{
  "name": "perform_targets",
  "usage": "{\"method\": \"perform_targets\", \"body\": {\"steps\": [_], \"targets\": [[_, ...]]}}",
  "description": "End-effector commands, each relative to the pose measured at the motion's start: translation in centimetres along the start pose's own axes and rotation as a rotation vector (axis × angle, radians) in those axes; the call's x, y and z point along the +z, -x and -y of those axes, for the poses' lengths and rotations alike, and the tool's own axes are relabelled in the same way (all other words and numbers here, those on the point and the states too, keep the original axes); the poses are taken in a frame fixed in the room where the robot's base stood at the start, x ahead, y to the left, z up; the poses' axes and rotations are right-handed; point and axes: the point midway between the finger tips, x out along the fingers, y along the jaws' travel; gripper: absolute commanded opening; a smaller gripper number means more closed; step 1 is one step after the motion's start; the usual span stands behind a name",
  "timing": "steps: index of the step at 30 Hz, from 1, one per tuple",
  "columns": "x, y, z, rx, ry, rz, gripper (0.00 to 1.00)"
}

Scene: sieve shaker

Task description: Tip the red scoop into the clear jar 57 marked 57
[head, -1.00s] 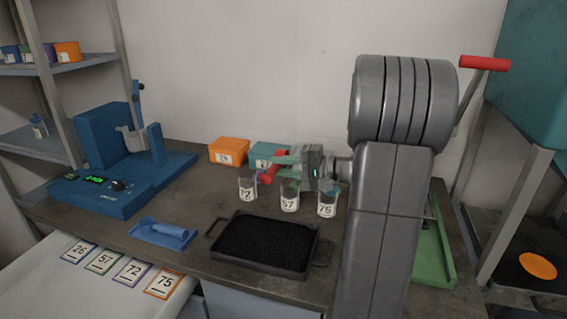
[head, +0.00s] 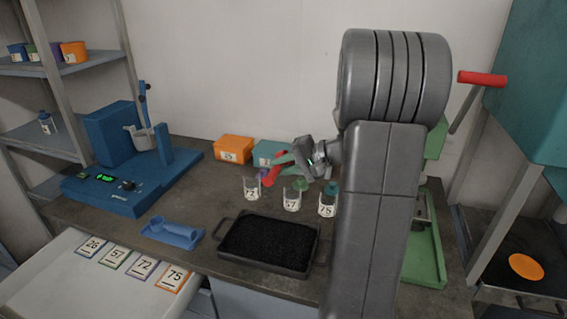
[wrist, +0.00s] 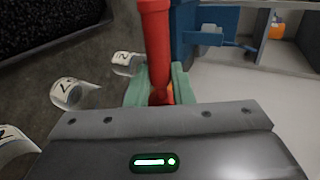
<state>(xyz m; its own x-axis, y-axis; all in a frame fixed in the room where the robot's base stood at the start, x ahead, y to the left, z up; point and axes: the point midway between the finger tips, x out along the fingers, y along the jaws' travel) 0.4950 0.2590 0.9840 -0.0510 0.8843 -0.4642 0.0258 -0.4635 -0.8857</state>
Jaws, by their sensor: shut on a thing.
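My gripper (head: 284,161) is shut on the red scoop (head: 272,175). In the wrist view the scoop's red shaft (wrist: 157,45) stands between my gripper's green fingers (wrist: 152,88). The scoop's bowl and contents cannot be made out. Jar 57 stands upright, in the middle of the row. In the wrist view the jars lie left of the scoop, apart from it.
A black tray of dark grains (head: 225,256) is in front of the jars. Orange (head: 233,150) and teal (head: 268,152) boxes stand behind.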

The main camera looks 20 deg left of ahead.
Motion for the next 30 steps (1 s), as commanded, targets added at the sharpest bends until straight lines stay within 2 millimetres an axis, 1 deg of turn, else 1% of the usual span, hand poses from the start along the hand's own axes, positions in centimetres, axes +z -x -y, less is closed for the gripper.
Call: {"method": "perform_targets", "body": {"steps": [1,18,30], "targets": [[0.05,0.28,0.94,0.027,0.002,0.001,0.03],[0.05,0.08,1.72,0.320,0.000,0.001,0.03],[-0.01,-0.04,1.42,0.347,0.001,-0.001,0.03]]}}
